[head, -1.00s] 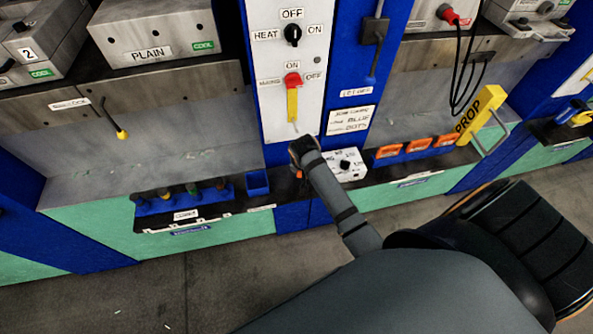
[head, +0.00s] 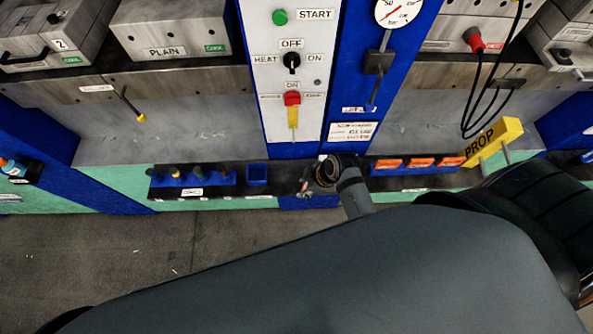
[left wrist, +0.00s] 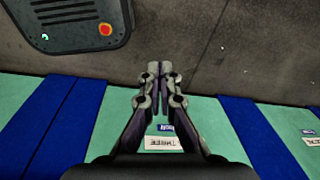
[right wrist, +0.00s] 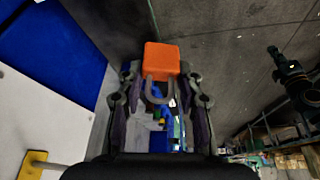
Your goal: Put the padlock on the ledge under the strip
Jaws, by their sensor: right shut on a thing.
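The orange padlock (right wrist: 161,58) with its grey shackle is between the fingers of my right gripper (right wrist: 160,80) in the right wrist view. The right gripper is shut on it. In the head view the right gripper (head: 307,186) is over the front of the dark ledge (head: 282,174), below the white control strip (head: 284,125); the padlock is barely distinguishable there. The strip carries a green button, a black HEAT knob and a red switch with a yellow handle. My left gripper (left wrist: 159,70) is shut and empty in the left wrist view, outside the head view.
A blue rack of dark-handled tools (head: 195,178) and an empty blue bin (head: 257,173) stand left on the ledge. Orange pieces (head: 420,162) lie in a blue tray at right, beside the yellow PROP block (head: 490,140). My right arm hides part of the ledge.

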